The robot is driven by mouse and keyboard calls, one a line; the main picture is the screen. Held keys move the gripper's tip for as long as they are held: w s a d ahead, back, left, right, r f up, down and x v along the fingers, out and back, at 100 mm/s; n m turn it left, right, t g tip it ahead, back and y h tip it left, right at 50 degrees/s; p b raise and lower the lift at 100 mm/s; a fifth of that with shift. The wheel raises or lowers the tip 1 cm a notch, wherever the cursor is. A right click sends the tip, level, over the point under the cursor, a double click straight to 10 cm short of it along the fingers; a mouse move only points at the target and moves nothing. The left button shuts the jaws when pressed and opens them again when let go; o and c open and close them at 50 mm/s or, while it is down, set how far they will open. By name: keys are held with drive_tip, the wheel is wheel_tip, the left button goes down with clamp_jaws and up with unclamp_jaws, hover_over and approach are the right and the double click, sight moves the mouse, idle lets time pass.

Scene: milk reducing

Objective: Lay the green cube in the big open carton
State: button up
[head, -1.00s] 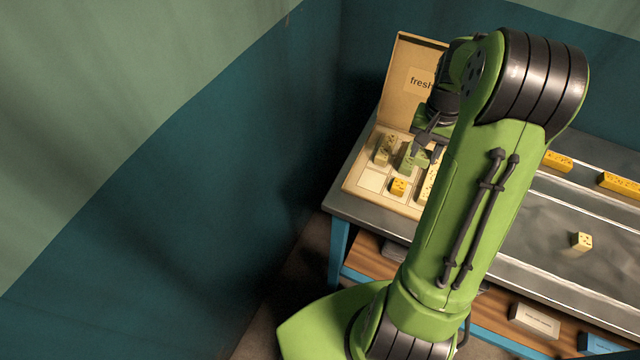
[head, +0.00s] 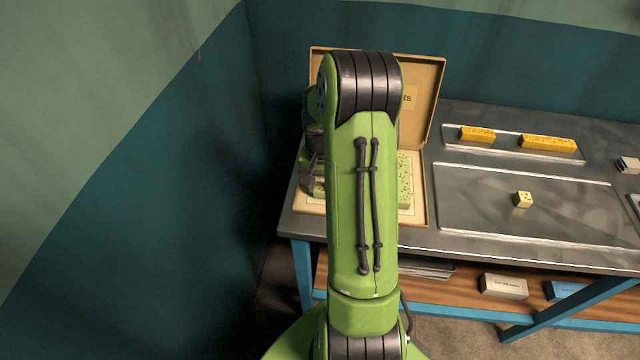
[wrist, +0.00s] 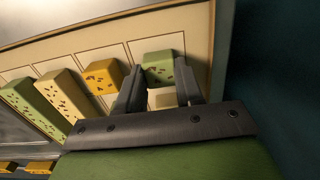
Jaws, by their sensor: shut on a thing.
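The big open carton (head: 417,212) stands on the left end of the table with its lid upright at the back. It also shows in the wrist view (wrist: 120,27), with its floor marked off into compartments. My gripper (wrist: 160,76) is shut on the green cube (wrist: 158,60), which sits between the fingertips over the carton's compartments. I cannot tell whether the cube touches the carton floor. In the head view my gripper (head: 311,182) is at the carton's left side, and my arm hides much of the carton.
In the carton, a yellow cube (wrist: 102,76), a pale yellow bar (wrist: 64,94) and a green bar (wrist: 30,106) stand beside the held cube. Two orange bars (head: 548,143) lie on a tray behind. A wall is close at left.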

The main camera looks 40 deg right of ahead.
sight(320, 187)
drive_tip(key=o, duration=1)
drive_tip(key=a+r+n+t+p, duration=0.1)
drive_tip(key=a+r, duration=0.2)
drive_tip(key=r, duration=0.6)
drive_tip(key=a+r+n+p, duration=0.1)
drive_tip(key=a+r, duration=0.2)
drive_tip(key=r, duration=0.6)
drive_tip(key=s+a+r+n+t, duration=0.1)
drive_tip(key=s+a+n, duration=0.1)
drive_tip(key=s+a, duration=0.3)
drive_tip(key=s+a+r+n+t, duration=0.2)
drive_tip(key=s+a+n, duration=0.1)
drive_tip(key=s+a, duration=0.2)
drive_tip(key=s+a+r+n+t, duration=0.1)
drive_tip(key=s+a+r+n, duration=0.1)
drive_tip(key=s+a, duration=0.3)
drive_tip(key=shift+s+a+r+n+t, duration=0.15)
drive_tip(key=shift+a+n, duration=0.2)
drive_tip(key=shift+a, duration=0.2)
drive_tip(key=shift+s+a+r+n+t, duration=0.15)
drive_tip(key=shift+a+n, duration=0.2)
drive_tip(key=shift+a, duration=0.2)
